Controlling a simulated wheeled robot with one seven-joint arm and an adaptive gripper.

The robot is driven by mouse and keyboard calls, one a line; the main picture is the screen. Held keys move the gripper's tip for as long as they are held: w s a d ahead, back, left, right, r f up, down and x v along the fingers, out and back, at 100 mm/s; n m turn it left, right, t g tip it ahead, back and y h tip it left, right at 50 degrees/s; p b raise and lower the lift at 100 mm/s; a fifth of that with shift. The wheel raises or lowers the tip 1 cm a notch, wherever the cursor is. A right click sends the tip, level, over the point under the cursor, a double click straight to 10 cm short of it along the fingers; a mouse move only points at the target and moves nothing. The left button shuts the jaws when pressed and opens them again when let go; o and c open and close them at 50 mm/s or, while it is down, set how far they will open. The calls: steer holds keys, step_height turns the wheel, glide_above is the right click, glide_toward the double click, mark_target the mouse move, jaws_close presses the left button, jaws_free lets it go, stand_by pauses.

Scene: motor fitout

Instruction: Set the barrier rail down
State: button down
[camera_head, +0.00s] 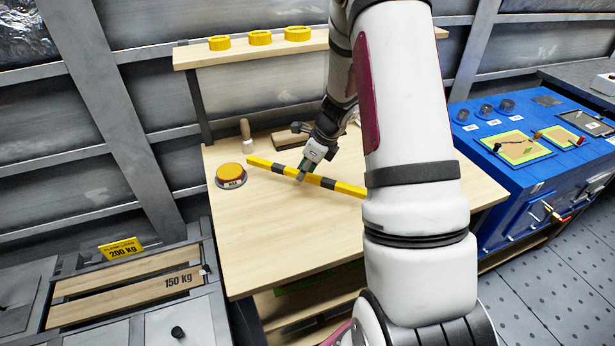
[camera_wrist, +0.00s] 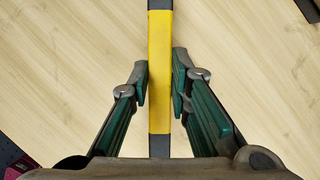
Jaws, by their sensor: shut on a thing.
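The barrier rail (camera_head: 284,170) is a long yellow bar with dark grey bands. It lies across my view over the wooden workbench (camera_head: 260,240), and its right end is hidden behind my arm. My gripper (camera_head: 302,177) is at the rail near its middle. In the wrist view the rail (camera_wrist: 160,70) runs lengthwise between the two green-padded fingers of my gripper (camera_wrist: 161,85), which are shut on a yellow section. I cannot tell whether the rail touches the bench top or is slightly above it.
An orange push button (camera_head: 231,175) stands on the bench left of the rail. A wooden-handled tool (camera_head: 246,135) and a wooden block (camera_head: 290,139) are behind it. A shelf (camera_head: 195,57) holds yellow caps. A blue console (camera_head: 530,160) is at right. The bench's front left is clear.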

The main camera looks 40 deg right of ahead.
mark_target(303, 185)
steer(key=shift+w+d, duration=0.25)
steer(key=shift+d, duration=0.15)
steer(key=shift+d+f, duration=0.1)
steer(key=shift+f, duration=1.7)
steer(key=shift+f, duration=0.1)
steer(key=shift+f, duration=0.2)
steer(key=c, duration=1.5)
jaws_free()
steer(key=shift+f, duration=0.1)
